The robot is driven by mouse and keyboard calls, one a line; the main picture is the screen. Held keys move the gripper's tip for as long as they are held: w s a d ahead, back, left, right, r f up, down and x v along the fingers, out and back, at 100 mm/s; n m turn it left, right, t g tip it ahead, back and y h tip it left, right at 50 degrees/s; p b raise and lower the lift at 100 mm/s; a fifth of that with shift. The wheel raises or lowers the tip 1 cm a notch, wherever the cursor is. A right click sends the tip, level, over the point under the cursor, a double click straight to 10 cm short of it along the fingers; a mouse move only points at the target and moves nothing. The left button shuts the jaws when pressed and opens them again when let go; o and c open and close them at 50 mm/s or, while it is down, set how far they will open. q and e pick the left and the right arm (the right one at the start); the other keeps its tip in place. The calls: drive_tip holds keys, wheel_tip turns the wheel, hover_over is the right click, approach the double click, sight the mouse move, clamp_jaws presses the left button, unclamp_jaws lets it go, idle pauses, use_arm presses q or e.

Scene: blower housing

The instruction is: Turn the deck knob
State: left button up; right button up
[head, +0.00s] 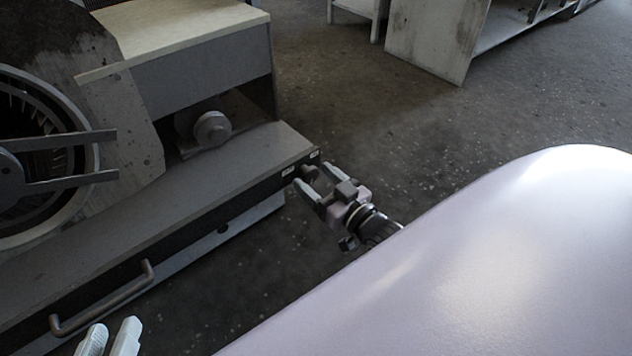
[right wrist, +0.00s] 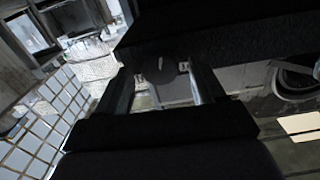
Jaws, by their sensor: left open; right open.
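The deck knob (head: 309,172) is a small dark round knob on the dark front face of the deck, near its right end, between two small white labels. In the right wrist view the knob (right wrist: 160,70) shows as a dark disc between the fingers. My right gripper (head: 313,177) is open, with one finger on each side of the knob; I cannot tell whether either finger touches it. My left gripper (head: 110,338) is open and empty at the bottom left, below the drawer handle and away from the knob.
The deck (head: 215,175) carries the round blower housing (head: 60,210) at left and a small motor pulley (head: 212,129). A bar handle (head: 105,300) sticks out from the front. A pale shelf unit (head: 435,40) stands at the back. The floor (head: 430,130) to the right is open.

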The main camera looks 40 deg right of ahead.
drive_tip(key=shift+w, duration=0.35)
drive_tip(key=c, duration=1.1)
drive_tip(key=shift+o, duration=0.2)
